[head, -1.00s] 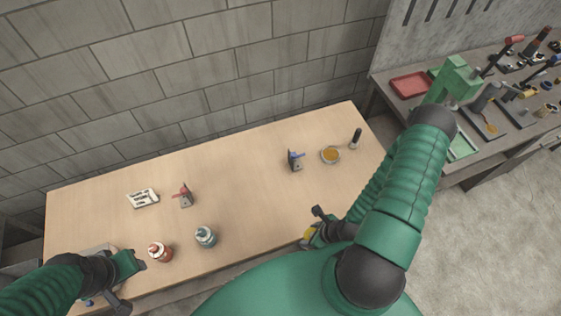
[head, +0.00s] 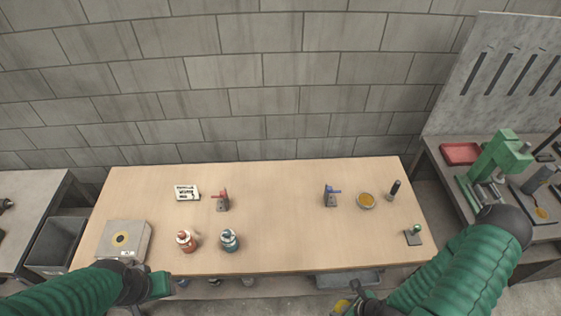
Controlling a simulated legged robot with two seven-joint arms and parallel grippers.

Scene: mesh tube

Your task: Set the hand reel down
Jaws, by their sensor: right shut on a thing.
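The hand reel shows as a small yellow part (head: 343,306) at the bottom edge of the head view; most of it is hidden or out of frame. My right gripper (head: 355,297) is shut on it, in front of the near edge of the wooden table (head: 280,225). My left gripper (head: 154,284) is at the table's near left edge, below the grey box; its fingers are too unclear to read.
A grey box with a yellow ring (head: 140,238), red bottle (head: 186,241) and teal bottle (head: 229,240) stand left. The table's middle is clear.

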